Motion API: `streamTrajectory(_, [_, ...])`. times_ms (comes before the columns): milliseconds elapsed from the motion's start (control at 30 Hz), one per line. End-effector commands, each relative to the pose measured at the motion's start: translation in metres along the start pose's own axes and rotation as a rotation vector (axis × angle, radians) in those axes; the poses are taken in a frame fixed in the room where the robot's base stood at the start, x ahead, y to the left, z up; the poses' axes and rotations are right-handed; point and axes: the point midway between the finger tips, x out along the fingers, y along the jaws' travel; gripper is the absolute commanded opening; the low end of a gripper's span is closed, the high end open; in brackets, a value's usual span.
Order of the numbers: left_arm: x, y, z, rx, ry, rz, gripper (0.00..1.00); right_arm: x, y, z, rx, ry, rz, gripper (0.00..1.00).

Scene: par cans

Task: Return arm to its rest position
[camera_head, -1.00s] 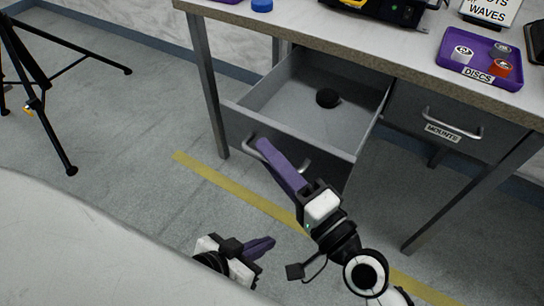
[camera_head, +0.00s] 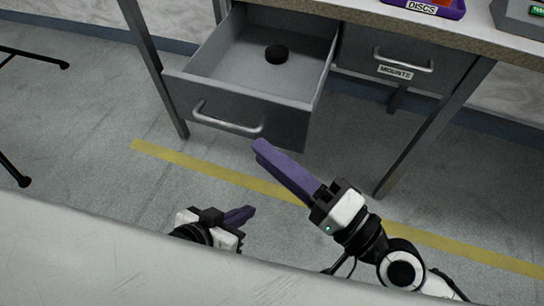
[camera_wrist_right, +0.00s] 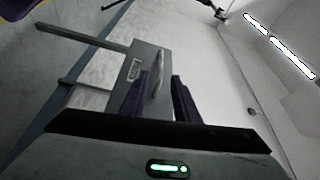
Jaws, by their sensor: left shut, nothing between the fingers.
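My right gripper (camera_head: 258,147), with long purple fingers, is in front of the open drawer, just below and to the right of its handle (camera_head: 228,125) in the head view. It looks apart from the handle. In the right wrist view a gap shows between the dark purple fingers (camera_wrist_right: 165,100), with nothing held. My left gripper (camera_head: 250,212) is lower and further left, its purple fingers shut and empty. Part of its arm is hidden behind a pale surface at the bottom.
The drawer (camera_head: 215,105) stands open with a round black object (camera_head: 276,54) inside. A shut drawer labelled MOUNTS (camera_head: 400,60) is to its right. The desk (camera_head: 355,15) carries a purple DISCS tray (camera_head: 455,8). Dark tripod legs (camera_head: 12,170) stand at left.

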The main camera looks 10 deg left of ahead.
Motion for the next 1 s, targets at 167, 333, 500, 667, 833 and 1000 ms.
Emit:
streamTrajectory(167, [0.0, 0.0, -0.001, 0.0, 0.001, 0.0, 0.0, 0.0, 0.0, 0.0, 0.0, 0.0, 0.0, 0.28])
streamTrajectory(333, [0.0, 0.0, -0.001, 0.0, 0.001, 0.0, 0.0, 0.0, 0.0, 0.0, 0.0, 0.0, 0.0, 0.28])
streamTrajectory(500, [0.0, 0.0, 0.002, 0.0, -0.002, -0.001, 0.0, 0.0, 0.001, 0.001, -0.025, 0.002, 0.006, 0.28])
streamTrajectory(667, [0.0, 0.0, 0.001, 0.0, -0.002, -0.001, 0.0, -0.008, 0.021, 0.001, -0.229, 0.025, 0.092, 0.28])
streamTrajectory(833, [0.0, 0.0, 0.001, 0.0, -0.001, -0.001, 0.0, -0.051, 0.092, -0.015, -0.56, 0.042, 0.407, 0.28])
streamTrajectory(1000, [0.0, 0.0, 0.001, 0.0, -0.001, -0.001, 0.0, -0.134, 0.169, -0.029, -0.76, -0.027, 0.804, 0.28])
